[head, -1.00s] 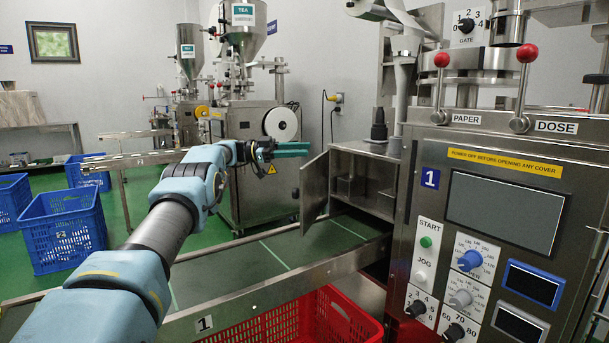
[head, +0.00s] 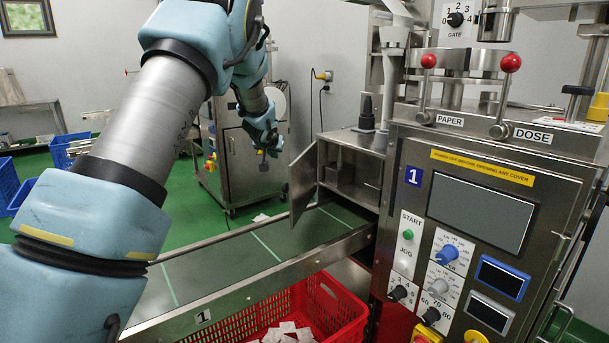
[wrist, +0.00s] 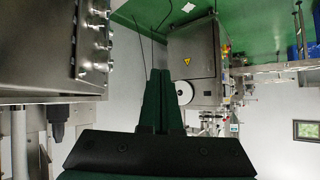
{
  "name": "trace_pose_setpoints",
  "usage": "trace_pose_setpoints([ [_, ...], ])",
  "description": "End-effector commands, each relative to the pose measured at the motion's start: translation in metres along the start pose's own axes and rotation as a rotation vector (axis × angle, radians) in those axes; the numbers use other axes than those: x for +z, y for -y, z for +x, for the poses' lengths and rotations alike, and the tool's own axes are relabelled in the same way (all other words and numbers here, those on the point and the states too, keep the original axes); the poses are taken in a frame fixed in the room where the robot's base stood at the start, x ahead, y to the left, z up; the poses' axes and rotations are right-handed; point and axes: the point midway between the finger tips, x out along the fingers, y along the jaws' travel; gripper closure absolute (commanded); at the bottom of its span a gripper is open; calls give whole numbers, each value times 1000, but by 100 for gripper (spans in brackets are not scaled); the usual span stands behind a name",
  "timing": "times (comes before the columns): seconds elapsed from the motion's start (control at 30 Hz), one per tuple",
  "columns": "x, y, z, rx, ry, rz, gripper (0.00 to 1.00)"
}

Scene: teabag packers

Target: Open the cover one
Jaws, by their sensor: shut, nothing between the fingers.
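The cover of machine 1 (head: 302,184) is a steel door on the box at the machine's left side. It stands swung open to the left, and the inside of the box (head: 350,165) shows. My gripper (head: 264,160) is up and left of the cover, apart from it in the head view. In the wrist view my gripper's dark green fingers (wrist: 160,88) are together with nothing between them. The steel box with hinge bolts (wrist: 92,45) shows at the upper left there.
The green conveyor (head: 235,255) with its steel rails runs below the cover. A red crate (head: 345,318) holding white packets stands under it. Another steel machine (head: 240,172) stands behind my arm. Control panel (head: 480,210) is at right.

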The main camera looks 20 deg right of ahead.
Motion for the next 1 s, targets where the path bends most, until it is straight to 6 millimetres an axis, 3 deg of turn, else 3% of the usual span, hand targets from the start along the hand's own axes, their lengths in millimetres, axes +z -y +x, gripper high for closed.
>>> trace_pose_setpoints([
  [0.1,58,12,-46,-99,232,-38,100],
  [0.2,102,11,-87,-159,416,-57,100],
  [0.3,127,-6,-123,-201,562,-48,100],
  [0.43,121,-40,-138,-235,614,-1,100],
  [0.7,70,-136,-145,-275,530,142,100],
  [0.8,58,-163,-148,-282,497,177,100],
  [1.0,50,-184,-149,-289,467,203,100],
])
